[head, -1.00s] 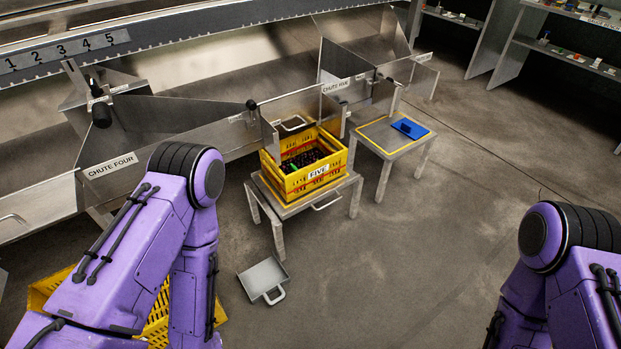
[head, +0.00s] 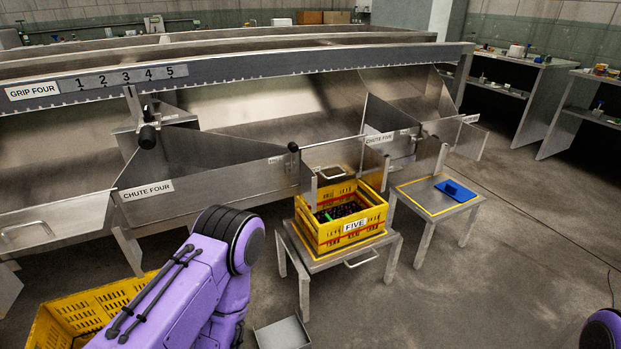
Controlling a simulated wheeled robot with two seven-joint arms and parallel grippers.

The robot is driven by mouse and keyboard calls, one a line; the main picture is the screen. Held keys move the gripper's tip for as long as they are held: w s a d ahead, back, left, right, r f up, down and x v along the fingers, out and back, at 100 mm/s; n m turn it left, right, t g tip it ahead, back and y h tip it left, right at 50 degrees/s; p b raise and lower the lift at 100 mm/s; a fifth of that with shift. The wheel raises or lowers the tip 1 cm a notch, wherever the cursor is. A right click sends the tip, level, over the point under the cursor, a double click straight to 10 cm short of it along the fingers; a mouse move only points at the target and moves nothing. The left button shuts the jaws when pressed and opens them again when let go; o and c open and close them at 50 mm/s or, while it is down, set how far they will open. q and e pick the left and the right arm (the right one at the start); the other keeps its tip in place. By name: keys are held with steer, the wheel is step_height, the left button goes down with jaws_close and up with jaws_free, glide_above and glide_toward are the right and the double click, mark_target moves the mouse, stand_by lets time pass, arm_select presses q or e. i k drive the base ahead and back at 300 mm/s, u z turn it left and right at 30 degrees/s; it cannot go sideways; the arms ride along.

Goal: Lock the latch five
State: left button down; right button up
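The chute marked CHUTE FIVE (head: 379,139) is right of centre in the head view, with upright metal plates at its mouth. A black ball knob (head: 293,147) stands at the left end of its front panel. I cannot tell which fitting is latch five or whether it is locked. A yellow crate labelled FIVE (head: 355,225) with dark round items inside sits on a metal stand (head: 290,247) below the chute. My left arm rises at lower left and my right arm barely shows at the lower right edge. Neither gripper is in view.
A small stand (head: 463,206) with a blue object (head: 455,190) is right of the crate. A grey pan (head: 283,334) lies on the floor in front. A yellow basket (head: 60,323) is at lower left.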

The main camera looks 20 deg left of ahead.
mark_target(293, 149)
steer(key=u, duration=0.05)
steer(key=k, duration=0.65)
steer(key=u, duration=0.55)
steer(key=i, duration=1.45)
steer(key=z, duration=0.65)
